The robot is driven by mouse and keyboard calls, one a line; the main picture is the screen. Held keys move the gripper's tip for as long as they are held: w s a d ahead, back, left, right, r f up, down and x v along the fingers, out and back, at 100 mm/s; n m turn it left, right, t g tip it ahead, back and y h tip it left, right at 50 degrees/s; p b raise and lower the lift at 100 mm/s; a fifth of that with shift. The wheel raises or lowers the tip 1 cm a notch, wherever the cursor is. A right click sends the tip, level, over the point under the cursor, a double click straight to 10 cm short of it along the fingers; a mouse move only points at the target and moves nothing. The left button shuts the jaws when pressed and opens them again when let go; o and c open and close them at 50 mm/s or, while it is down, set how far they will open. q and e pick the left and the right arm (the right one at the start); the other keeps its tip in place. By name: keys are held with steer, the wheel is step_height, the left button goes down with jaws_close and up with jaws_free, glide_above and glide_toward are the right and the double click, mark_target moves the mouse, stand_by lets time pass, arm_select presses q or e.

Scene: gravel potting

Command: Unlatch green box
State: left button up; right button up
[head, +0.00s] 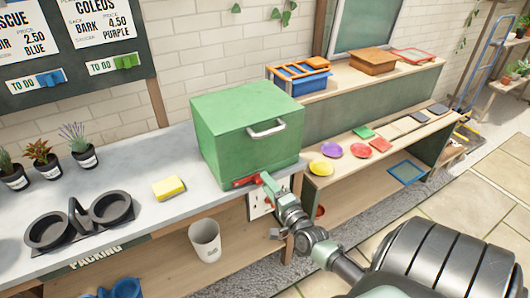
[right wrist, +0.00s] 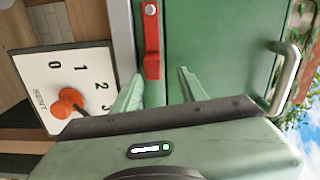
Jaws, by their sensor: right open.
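The green box (head: 240,135) stands shut on the grey counter, with a silver handle (head: 267,130) on its front. A red latch (head: 244,182) sits low on the front; in the right wrist view the red latch (right wrist: 152,45) lies near the open fingertips. My right gripper (head: 266,179) is at the box's lower front edge, right by the latch. In the right wrist view my right gripper (right wrist: 158,82) has its two fingers apart, with the latch's end in line with the gap between them. I cannot tell whether they touch it. My left gripper is out of view.
Below the box is a white dial panel (right wrist: 75,85) with an orange knob (right wrist: 68,103). A yellow sponge (head: 169,188) and a black pot tray (head: 80,222) are on the counter to the left. A white bin (head: 205,240) stands below. Coloured saucers (head: 331,150) lie to the right.

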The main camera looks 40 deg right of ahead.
steer(key=v, duration=0.5)
steer(key=shift+s, duration=0.35)
steer(key=shift+a, duration=0.1)
steer(key=s+a+f+n+g+y, duration=0.1)
steer(key=s+a+f+n+g, duration=0.25)
steer(key=f, duration=0.65)
steer(key=s+a+f+n+g+y, duration=0.1)
steer(key=s+a+f+n+g, duration=0.3)
steer(key=f, duration=0.6)
steer(key=s+a+f+n+g+y, duration=0.1)
steer(key=s+a+f+n, duration=0.3)
steer(key=f, duration=0.7)
steer(key=s+a+f+n+g, duration=0.2)
steer(key=s+f, duration=0.3)
steer(key=s, duration=0.3)
steer(key=s+a+f+n+g, duration=0.3)
steer(key=s+f+n, duration=0.2)
steer(key=s, duration=0.4)
steer(key=s+a+f+n+g+y, duration=0.1)
steer(key=s+a+f+n+g, duration=0.2)
steer(key=s, duration=0.6)
step_height(320, 180, down, 2)
steer(key=shift+a+f, duration=0.15)
steer(key=shift+a, duration=0.15)
